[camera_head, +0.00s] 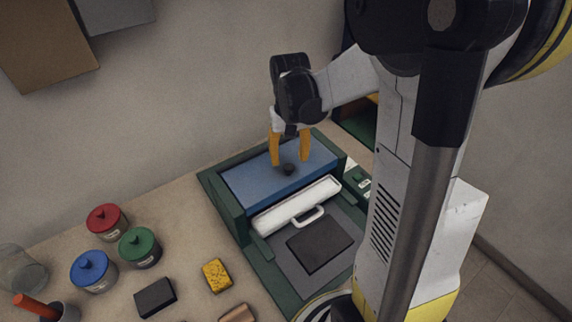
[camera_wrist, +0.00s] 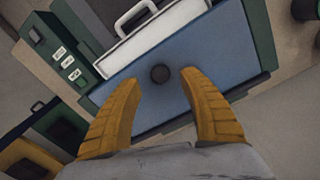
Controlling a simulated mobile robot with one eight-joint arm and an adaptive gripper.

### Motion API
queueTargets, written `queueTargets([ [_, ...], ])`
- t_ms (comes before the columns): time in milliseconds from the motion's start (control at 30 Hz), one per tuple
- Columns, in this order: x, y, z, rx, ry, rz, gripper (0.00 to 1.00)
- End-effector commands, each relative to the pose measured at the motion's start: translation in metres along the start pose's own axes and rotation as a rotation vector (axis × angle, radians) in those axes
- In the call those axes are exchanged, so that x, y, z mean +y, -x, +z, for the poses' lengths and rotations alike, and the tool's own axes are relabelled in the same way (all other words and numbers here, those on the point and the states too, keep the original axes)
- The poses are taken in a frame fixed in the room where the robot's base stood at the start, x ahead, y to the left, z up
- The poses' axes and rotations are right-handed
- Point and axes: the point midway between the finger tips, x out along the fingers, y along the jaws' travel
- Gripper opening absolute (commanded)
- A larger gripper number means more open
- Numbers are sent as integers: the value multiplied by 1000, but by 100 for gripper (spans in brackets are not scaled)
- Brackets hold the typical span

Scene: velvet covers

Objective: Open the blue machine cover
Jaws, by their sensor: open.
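The blue machine cover (camera_head: 262,183) lies flat over the back of a green-framed machine (camera_head: 229,207). I cannot tell whether the fingertips touch the cover.
A white bar with a handle (camera_head: 296,206) lies in front of the cover, with a dark pad (camera_head: 320,244) before it. Red (camera_head: 106,222), green (camera_head: 139,247) and blue (camera_head: 93,271) lidded jars, a dark block (camera_head: 155,297) and a yellow sponge (camera_head: 216,275) stand on the table at left.

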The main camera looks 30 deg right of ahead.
Motion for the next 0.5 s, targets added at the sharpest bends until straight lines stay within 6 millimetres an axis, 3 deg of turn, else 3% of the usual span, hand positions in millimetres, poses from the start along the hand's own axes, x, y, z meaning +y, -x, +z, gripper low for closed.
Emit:
queueTargets([
  [200,0,-32,0,1,0,0,50],
  [500,0,-39,0,1,0,0,50],
])
